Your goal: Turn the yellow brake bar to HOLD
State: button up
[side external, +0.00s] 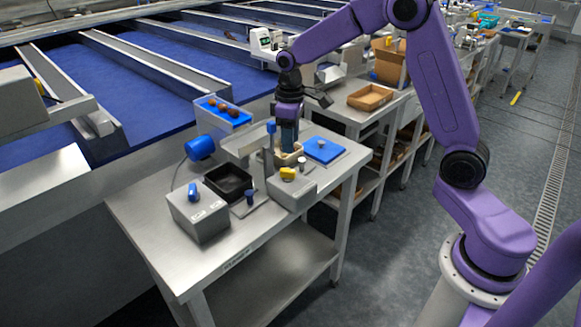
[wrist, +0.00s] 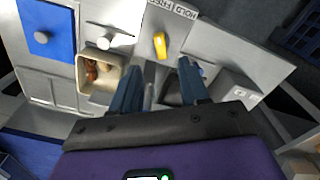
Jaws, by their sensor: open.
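The yellow brake bar (side external: 288,173) sits on top of a grey metal housing (side external: 293,196) at the table's front edge. In the wrist view, the bar (wrist: 160,45) lies just beyond the gap between my fingers. Upside-down HOLD and FREE lettering (wrist: 171,10) is on the housing beside it. I cannot tell which word the bar points to. My gripper (side external: 289,147) points down, behind the bar and over a cream tray (side external: 276,160), apart from the bar. In the wrist view my gripper (wrist: 160,82) is open with nothing between the fingers.
A blue board with a knob (side external: 324,151) lies to the right. A black bin (side external: 229,183), a grey switch box (side external: 199,212) and a blue-knobbed lever (side external: 249,196) stand to the left. An upright post stands close beside my gripper.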

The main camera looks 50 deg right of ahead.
aim_at(290, 170)
notch_tip(290, 170, down, 9)
jog(key=shift+f, duration=0.2)
dwell(0.3)
grip_shut()
